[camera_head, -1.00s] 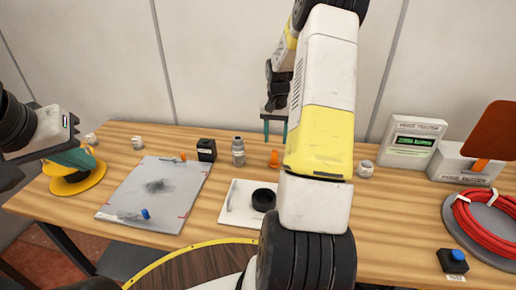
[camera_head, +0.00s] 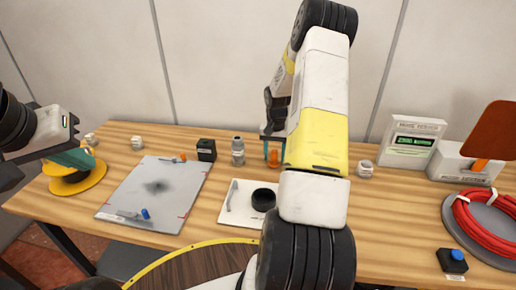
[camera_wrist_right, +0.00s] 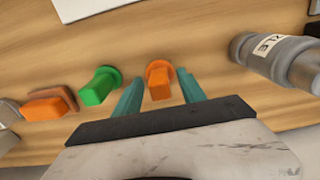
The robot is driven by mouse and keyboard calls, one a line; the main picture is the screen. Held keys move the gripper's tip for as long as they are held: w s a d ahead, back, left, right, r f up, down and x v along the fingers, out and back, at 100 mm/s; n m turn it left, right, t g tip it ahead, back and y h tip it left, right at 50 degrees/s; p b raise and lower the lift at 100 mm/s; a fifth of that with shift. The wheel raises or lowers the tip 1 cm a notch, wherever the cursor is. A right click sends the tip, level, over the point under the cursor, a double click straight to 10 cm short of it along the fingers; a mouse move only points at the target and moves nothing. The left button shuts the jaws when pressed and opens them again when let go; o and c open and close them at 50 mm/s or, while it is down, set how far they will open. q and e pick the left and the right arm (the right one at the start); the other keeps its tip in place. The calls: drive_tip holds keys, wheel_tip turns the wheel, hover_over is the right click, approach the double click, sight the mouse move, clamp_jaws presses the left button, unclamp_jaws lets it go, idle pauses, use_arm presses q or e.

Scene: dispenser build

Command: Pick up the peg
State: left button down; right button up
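An orange peg (camera_head: 273,158) with a round base stands on the wooden table, partly behind my right arm in the head view. The right wrist view shows this orange peg (camera_wrist_right: 159,82) between the two teal fingers of my right gripper (camera_wrist_right: 161,92), with a gap on each side. My right gripper (camera_head: 273,150) is open and low around the peg. A green peg (camera_wrist_right: 98,88) stands just left of the fingers in the wrist view. My left gripper (camera_head: 78,158) is over the yellow disc at the far left; its finger gap is not clear.
A grey bottle (camera_head: 238,152) stands close beside the orange peg, and a black box (camera_head: 206,150) beyond it. Another orange piece (camera_wrist_right: 50,104) is near the green peg. A black ring (camera_head: 263,199) lies on a white plate (camera_head: 240,215). A grey mat (camera_head: 125,205) lies left.

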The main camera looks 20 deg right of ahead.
clamp_jaws()
drive_tip(key=shift+r, duration=0.1)
